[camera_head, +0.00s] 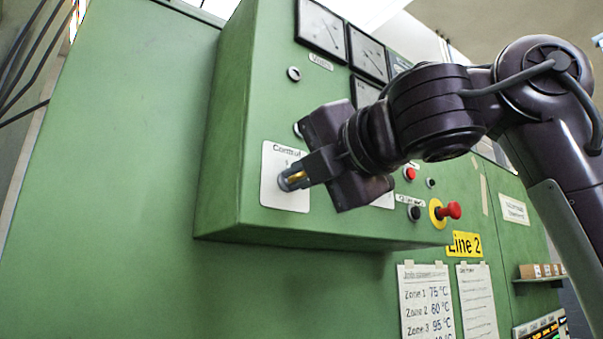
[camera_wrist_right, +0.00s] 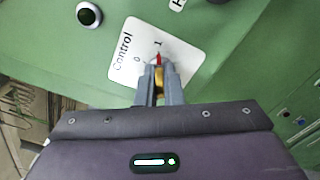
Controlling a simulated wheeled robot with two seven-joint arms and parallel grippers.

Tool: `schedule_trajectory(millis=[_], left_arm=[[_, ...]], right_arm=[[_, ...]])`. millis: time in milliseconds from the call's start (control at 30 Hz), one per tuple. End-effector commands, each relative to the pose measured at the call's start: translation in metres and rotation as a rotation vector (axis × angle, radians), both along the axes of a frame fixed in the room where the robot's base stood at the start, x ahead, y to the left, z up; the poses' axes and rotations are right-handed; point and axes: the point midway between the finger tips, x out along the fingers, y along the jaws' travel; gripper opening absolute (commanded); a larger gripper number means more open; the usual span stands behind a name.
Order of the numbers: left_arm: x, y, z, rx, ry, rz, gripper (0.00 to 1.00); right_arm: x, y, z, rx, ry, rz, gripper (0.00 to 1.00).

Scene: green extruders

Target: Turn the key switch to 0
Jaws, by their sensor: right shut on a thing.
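The key switch sits on a white plate marked "Control" (camera_head: 275,190) at the lower left of the green control box. The plate also shows in the right wrist view (camera_wrist_right: 187,42), with the marks 0 and 1. A red pointer (camera_wrist_right: 159,59) there points towards the 1. My right gripper (camera_head: 293,180) is shut on the yellow key (camera_wrist_right: 159,82), with its fingers on either side. The fingers hide most of the switch. My left gripper is not in view.
Dial meters (camera_head: 321,27) are above on the box. A red button (camera_head: 409,174) and a red emergency stop (camera_head: 453,210) on a yellow ring are to the right, near my right arm. A round dark knob (camera_wrist_right: 89,15) is beside the plate. The green cabinet at left is bare.

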Motion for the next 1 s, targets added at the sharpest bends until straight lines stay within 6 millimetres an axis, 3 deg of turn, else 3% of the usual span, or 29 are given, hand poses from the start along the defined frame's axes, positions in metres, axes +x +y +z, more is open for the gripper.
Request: schedule_trajectory(millis=[267, 1000], left_arm=[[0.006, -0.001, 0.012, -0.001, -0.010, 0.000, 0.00], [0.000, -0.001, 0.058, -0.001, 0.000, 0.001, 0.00]], right_arm=[[0.001, -0.001, 0.002, -0.105, -0.073, -0.003, 0.00], [0.000, 0.000, 0.001, -0.642, -0.459, 0.000, 0.00]])
